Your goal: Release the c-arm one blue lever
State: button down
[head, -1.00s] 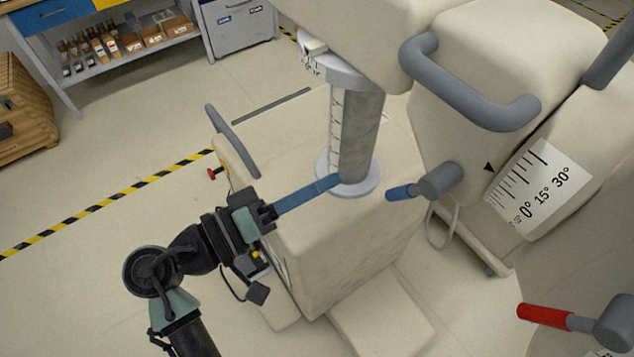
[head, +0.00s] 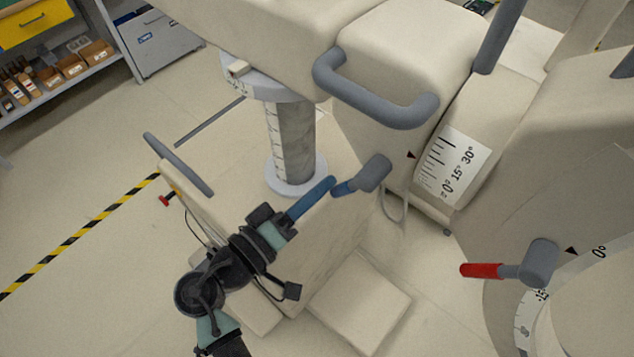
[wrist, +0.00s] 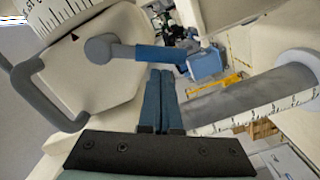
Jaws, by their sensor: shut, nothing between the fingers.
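The blue lever (head: 345,187) sticks out to the left from a grey hub (head: 374,172) on the cream C-arm body. It also shows in the wrist view (wrist: 160,53), running right from the same hub across the space at my fingertips. My gripper (head: 332,182) has long blue fingers, which are together with nothing between them. In the wrist view my gripper (wrist: 160,72) ends right at the lever's lower edge. I cannot tell whether the fingertips touch the lever.
A red lever (head: 482,270) on another grey hub stands at the right. A grey handle (head: 375,95) curves above the blue lever. A scaled column (head: 293,145) rises behind my fingers from the cream base. Open floor lies at the left.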

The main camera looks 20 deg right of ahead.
jog(key=shift+s+d+f+n, duration=0.2)
jog(key=shift+s+f+n, duration=0.15)
jog(key=shift+n, duration=0.45)
jog(key=shift+s+d+f+n, duration=0.15)
jog(key=shift+f+n, duration=0.05)
jog(key=shift+n, duration=0.1)
jog(key=s+d+f+n+p, duration=0.1)
jog(key=s+d+n+p, duration=0.2)
jog(key=s+n+p, duration=0.2)
jog(key=shift+s+d+f+n+h, duration=0.2)
jog(key=shift+s+d+n+h, duration=0.15)
jog(key=shift+n, duration=1.55)
jog(key=shift+d, duration=0.1)
